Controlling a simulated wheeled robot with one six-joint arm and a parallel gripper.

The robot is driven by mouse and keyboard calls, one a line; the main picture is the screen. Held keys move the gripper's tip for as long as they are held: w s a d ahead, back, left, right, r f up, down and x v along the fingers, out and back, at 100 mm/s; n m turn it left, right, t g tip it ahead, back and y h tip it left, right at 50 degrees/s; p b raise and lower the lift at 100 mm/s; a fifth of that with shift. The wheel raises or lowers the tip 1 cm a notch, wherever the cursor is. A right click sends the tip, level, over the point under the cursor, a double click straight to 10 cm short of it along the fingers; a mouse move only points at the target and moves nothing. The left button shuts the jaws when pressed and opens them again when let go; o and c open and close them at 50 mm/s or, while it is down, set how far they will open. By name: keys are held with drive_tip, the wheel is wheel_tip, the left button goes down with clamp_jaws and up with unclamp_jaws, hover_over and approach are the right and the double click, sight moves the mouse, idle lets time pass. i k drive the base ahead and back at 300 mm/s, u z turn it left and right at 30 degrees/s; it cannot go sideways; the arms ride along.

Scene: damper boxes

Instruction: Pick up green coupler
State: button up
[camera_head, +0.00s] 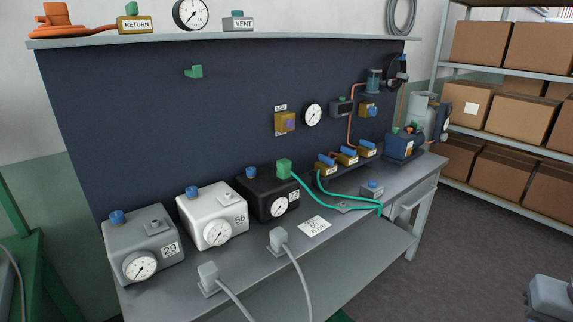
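The green coupler (285,168) is a small green block on top of the black box (262,196), at the box's right rear. A green hose (308,192) runs from it to the right along the bench. It looks seated on the box, but the joint is too small to make out. A green bracket (194,71) is fixed high on the dark back panel and looks empty.
A white box (208,205) and a grey box (138,240), each with a gauge, stand left of the black one. Two grey couplers (208,273) (278,238) with hoses sit at the bench's front edge. Brass-coloured valves (346,156) stand right. Open floor (470,250) lies right.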

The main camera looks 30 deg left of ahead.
sight(284, 166)
drive_tip(key=u, duration=0.3)
drive_tip(key=i, duration=0.55)
drive_tip(key=u, duration=1.25)
drive_tip(key=i, duration=0.9)
drive_tip(key=u, duration=0.2)
